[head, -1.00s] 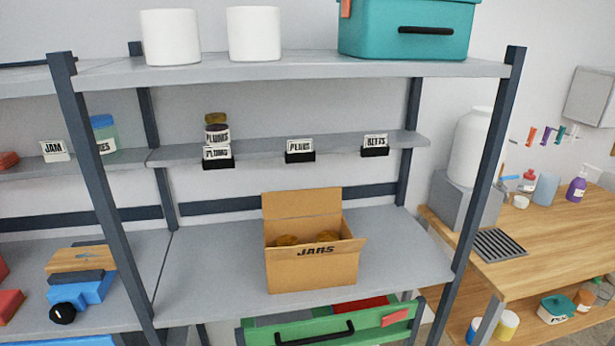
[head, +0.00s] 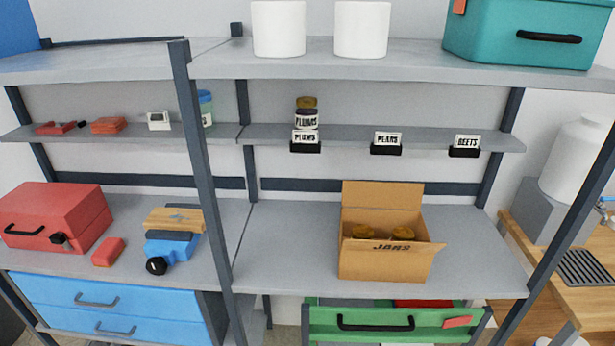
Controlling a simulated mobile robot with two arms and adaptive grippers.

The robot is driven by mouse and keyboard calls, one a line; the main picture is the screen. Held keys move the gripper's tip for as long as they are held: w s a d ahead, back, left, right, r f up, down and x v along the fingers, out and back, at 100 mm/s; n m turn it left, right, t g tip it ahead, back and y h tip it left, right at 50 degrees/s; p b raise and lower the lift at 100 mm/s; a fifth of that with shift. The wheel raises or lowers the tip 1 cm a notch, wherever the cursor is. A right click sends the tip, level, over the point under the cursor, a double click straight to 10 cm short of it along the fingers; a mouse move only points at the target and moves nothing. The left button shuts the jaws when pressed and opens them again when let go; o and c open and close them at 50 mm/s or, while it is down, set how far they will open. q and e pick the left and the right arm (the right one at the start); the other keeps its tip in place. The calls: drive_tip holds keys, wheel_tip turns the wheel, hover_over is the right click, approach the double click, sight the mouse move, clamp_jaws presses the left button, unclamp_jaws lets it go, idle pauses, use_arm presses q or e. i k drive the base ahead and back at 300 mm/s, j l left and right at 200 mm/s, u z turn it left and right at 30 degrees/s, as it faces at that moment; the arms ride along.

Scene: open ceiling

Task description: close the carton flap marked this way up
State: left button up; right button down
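An open cardboard carton (head: 388,264) marked JARS stands on the grey middle shelf (head: 290,260) of the right-hand rack. Its back flap (head: 382,195) stands upright, and a smaller flap (head: 437,247) sticks out at the right. Jars with brownish lids (head: 403,233) show inside. I cannot read any "this way up" marking on the flaps. Neither of my grippers is in the head view.
A dark upright post (head: 205,165) stands left of the carton, and another (head: 570,215) to its right. A thin shelf above holds a plums jar (head: 306,119) and label holders. A green drawer (head: 340,325) is below. The shelf left of the carton is bare.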

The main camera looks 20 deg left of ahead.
sight(355, 193)
drive_tip(key=i+l+u, duration=0.25)
drive_tip(key=i+u, duration=0.25)
drive_tip(key=i+l+u, duration=0.5)
drive_tip(key=k+j, duration=0.05)
drive_tip(key=j, duration=0.05)
